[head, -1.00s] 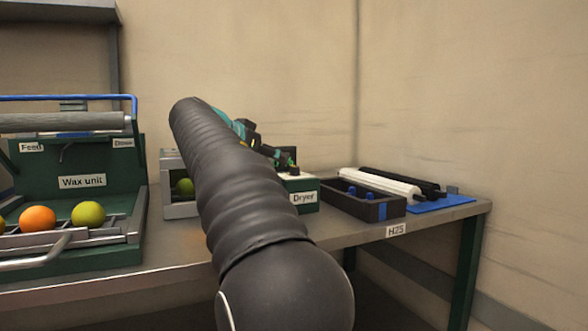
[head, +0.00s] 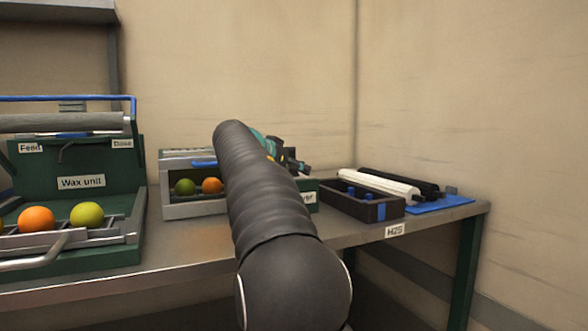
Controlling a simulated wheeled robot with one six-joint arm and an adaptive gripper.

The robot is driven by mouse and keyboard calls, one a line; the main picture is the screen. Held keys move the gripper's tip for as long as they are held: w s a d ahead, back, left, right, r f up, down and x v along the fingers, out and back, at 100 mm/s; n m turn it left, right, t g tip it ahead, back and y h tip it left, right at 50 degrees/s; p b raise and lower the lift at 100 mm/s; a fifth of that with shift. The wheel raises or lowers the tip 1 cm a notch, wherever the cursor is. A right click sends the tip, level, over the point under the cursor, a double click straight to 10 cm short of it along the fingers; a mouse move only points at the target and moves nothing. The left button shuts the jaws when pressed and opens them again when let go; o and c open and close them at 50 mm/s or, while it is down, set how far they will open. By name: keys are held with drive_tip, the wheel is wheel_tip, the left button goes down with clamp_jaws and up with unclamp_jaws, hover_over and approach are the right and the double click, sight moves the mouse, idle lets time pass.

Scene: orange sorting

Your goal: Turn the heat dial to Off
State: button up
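The dryer (head: 180,208) is a grey box with a blue handle (head: 204,164) and a green right-hand end, partly covered by my black arm. A green fruit (head: 185,187) and an orange (head: 212,185) sit inside its open front. The heat dial cannot be made out; my arm covers much of the dryer's right part. My gripper (head: 301,166) is above and behind the dryer's right end, mostly hidden behind my arm. Its fingers are too small and dark to tell open from shut.
The green wax unit (head: 82,182) stands at left with an orange (head: 37,219) and a green fruit (head: 87,215) on its rails. A dark tray (head: 345,206) with blue pegs, white and black rollers (head: 380,183) and a blue mat (head: 440,204) lie at right.

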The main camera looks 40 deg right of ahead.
clamp_jaws()
drive_tip(key=shift+n+t+b, duration=0.3)
drive_tip(key=shift+t+b, duration=0.15)
drive_tip(key=shift+t, duration=0.05)
drive_tip(key=shift+s+n+t+y+b, duration=0.1)
drive_tip(key=shift+n+t+y+b, duration=0.2)
drive_tip(key=shift+n+t+b, duration=0.25)
drive_tip(key=shift+d+n+t+y, duration=0.1)
drive_tip(key=shift+n+t+y, duration=0.4)
drive_tip(key=shift+n+t, duration=0.35)
drive_tip(key=n+t+p, duration=0.1)
drive_tip(key=n+t+y+p, duration=0.2)
drive_tip(key=shift+r, duration=0.25)
drive_tip(key=shift+n+y+p, duration=0.5)
drive_tip(key=shift+y, duration=0.1)
drive_tip(key=shift+f+n+t+y+p, duration=0.25)
drive_tip(key=shift+n+t+y+p, duration=0.15)
drive_tip(key=shift+t+p, duration=0.15)
